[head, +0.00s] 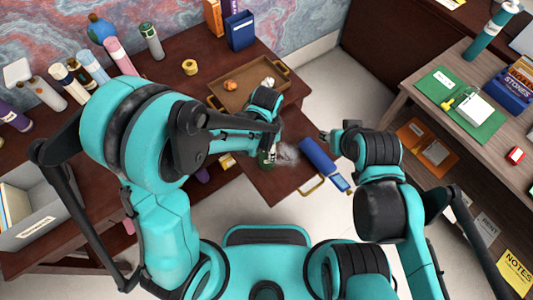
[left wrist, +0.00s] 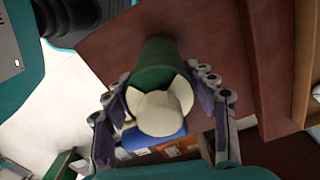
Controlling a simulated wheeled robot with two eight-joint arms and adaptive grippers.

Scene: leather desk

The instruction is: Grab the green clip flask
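A green flask (left wrist: 157,60) with a cream cap (left wrist: 160,112) lies between the two fingers of my left gripper (left wrist: 163,85) in the left wrist view, its cap toward the camera. The fingers flank it closely on both sides; I cannot tell whether they press on it. In the head view the green flask (head: 265,158) shows beside my left gripper (head: 268,143), over the pulled-out brown drawer (head: 272,187), partly hidden by the arm. My right gripper (head: 325,134) is near a blue cylinder; its fingers are too small to read.
The blue cylinder (head: 318,155) is at the drawer's right side, with a small blue object (head: 341,183) near it. A wooden tray (head: 233,97) stands behind on the desk. Several bottles stand at the back left. A grey bin (head: 40,215) is at the left. Pale floor lies between the desks.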

